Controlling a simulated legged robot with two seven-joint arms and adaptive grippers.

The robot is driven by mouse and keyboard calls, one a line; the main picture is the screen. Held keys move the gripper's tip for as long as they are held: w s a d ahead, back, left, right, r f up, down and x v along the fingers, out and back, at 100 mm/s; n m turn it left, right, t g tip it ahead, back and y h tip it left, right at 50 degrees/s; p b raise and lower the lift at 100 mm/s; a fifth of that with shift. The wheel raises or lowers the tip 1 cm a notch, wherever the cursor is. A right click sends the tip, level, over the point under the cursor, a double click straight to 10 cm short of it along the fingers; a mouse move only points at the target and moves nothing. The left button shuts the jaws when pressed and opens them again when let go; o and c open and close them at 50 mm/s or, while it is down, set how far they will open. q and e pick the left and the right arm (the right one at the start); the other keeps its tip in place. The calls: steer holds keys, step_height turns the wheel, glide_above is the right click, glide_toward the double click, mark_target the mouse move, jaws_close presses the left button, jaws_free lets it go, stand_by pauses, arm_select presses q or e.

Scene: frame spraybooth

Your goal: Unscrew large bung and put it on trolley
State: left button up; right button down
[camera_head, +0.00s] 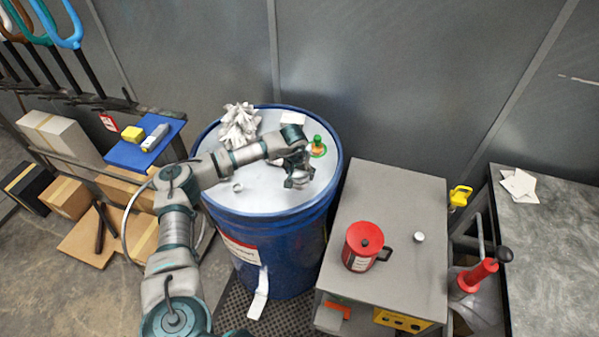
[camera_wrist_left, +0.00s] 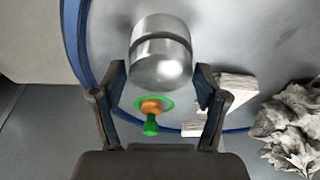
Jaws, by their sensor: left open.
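A blue drum (camera_head: 262,233) with a pale metal lid (camera_head: 268,195) stands in the middle of the head view. My left gripper (camera_head: 300,178) is over the right part of the lid, open, fingers downward. In the left wrist view a shiny metal cylinder (camera_wrist_left: 160,52), which looks like the large bung, shows large just beyond and between the open fingers (camera_wrist_left: 160,85); contact cannot be told. The gripper hides that spot in the head view. A small silver cap (camera_head: 237,187) also sits on the lid. My right gripper is not in view. Which piece is the trolley is not clear.
A green and orange fitting (camera_head: 318,148) stands on the lid; crumpled rags (camera_head: 240,126) and white paper (camera_head: 293,118) lie behind. At right a grey cabinet (camera_head: 395,200) bears a red mug (camera_head: 364,245) and small silver cylinder (camera_head: 419,238). A blue tray (camera_head: 124,155) is at left.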

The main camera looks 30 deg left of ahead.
arm_select(q)
steer(key=m, duration=0.2)
steer(key=shift+m+h, duration=0.3)
steer(key=shift+f+m+h+b, duration=0.1)
steer(key=shift+m+h+b, duration=0.25)
steer(key=shift+m, duration=0.75)
steer(key=m+b, duration=0.2)
steer(key=b, duration=0.4)
steer(key=shift+h+b, duration=0.25)
steer(key=shift+b, duration=0.15)
steer(key=c, duration=0.8)
steer(key=shift+o, duration=0.2)
steer(key=shift+r+n, duration=0.2)
steer(key=shift+n, duration=0.2)
steer(key=shift+f, duration=0.1)
steer(key=shift+p, duration=0.3)
